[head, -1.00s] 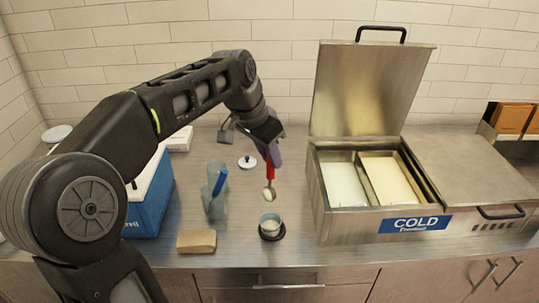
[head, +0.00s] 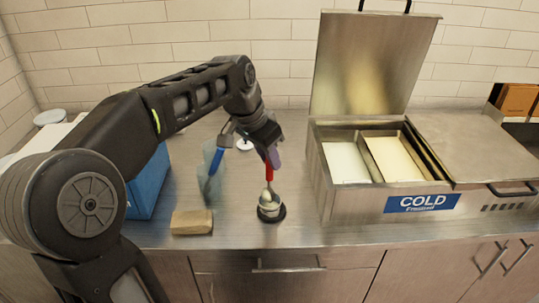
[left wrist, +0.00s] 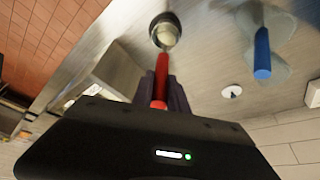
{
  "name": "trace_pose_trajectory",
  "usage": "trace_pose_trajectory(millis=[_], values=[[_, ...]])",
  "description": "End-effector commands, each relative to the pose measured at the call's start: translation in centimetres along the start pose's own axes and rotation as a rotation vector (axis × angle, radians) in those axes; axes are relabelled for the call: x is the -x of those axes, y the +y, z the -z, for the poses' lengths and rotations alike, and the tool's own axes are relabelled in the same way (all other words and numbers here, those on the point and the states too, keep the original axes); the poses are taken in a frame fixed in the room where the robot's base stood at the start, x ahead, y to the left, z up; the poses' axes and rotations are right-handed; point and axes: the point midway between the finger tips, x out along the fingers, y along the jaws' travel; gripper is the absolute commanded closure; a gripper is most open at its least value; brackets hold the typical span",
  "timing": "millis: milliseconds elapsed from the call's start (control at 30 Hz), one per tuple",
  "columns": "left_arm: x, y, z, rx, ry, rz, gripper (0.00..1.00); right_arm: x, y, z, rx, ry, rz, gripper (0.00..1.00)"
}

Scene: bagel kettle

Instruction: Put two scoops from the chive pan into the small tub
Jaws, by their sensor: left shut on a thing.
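My left gripper (head: 273,158) is shut on the red handle of a scoop (head: 269,174); the red handle also shows in the left wrist view (left wrist: 162,76). The scoop points down, with a pale cream load in its head (left wrist: 168,36). The head is at the mouth of the small tub (head: 270,211), a small round metal-looking cup on a dark round base. I cannot tell whether the load touches the tub. Two pans sit in the open cold unit: a white-filled one (head: 345,162) and a pale yellow one (head: 393,158). I cannot tell which holds chive. My right gripper is out of view.
The cold unit (head: 420,203) stands right of the tub, its lid up. A blue box (head: 147,185) is farther left. A white lid (head: 244,145) lies behind.

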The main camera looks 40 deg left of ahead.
Motion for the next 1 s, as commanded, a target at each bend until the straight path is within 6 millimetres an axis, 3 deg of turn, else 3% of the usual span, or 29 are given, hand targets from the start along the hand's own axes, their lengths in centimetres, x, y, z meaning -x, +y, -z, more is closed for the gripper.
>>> trace_pose_trajectory(millis=[267,1000], values=[[-2.0,0.0,-0.8,-0.001,0.0,0.0,1.0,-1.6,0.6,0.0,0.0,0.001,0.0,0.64],[-2.2,0.0,-0.9,0.0,0.0,0.0,1.0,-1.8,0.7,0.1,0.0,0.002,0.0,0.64]])
